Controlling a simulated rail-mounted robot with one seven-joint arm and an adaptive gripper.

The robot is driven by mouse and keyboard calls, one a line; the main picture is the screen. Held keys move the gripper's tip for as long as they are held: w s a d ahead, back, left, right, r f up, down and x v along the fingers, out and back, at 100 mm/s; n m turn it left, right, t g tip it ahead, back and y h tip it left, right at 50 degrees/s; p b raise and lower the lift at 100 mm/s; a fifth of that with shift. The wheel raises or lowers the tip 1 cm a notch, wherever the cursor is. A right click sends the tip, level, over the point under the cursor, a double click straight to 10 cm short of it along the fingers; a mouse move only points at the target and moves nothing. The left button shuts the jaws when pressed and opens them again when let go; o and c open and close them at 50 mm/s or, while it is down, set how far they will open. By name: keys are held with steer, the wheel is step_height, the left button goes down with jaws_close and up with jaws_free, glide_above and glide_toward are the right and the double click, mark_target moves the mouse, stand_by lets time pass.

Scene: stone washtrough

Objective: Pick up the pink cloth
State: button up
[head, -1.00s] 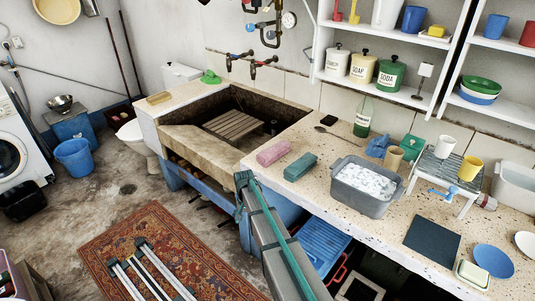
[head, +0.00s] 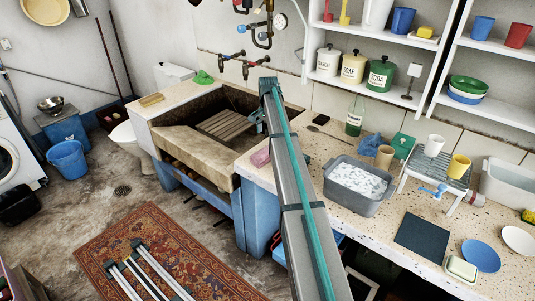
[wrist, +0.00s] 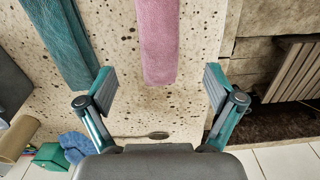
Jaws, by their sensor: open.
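The pink cloth (wrist: 157,42) lies flat on the speckled stone counter (wrist: 125,75) beside the trough. In the wrist view it runs down from the top edge and its near end lies between the fingers of my gripper (wrist: 158,88), with clear space on both sides. My gripper is open and empty. In the head view a small part of the pink cloth (head: 261,157) shows left of my arm, which hides the rest. The gripper's fingers are hard to make out there.
A folded teal cloth (wrist: 62,40) lies left of the pink one in the wrist view. The stone trough (head: 195,145) with a wooden rack is to the left in the head view. A grey basin of suds (head: 358,187) stands on the counter right of my arm.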

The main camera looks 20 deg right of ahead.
mark_target(267, 149)
step_height(267, 149, down, 4)
steer(key=shift+a+f+p, duration=0.1)
steer(key=shift+p, duration=0.3)
steer(key=shift+s+a+f+p, duration=0.15)
steer(key=shift+f+p, duration=0.15)
steer(key=shift+f, duration=0.15)
step_height(267, 149, down, 4)
steer(key=shift+f+p, duration=0.1)
steer(key=shift+p, duration=0.55)
steer(key=c, duration=1.4)
steer(key=shift+o, duration=0.2)
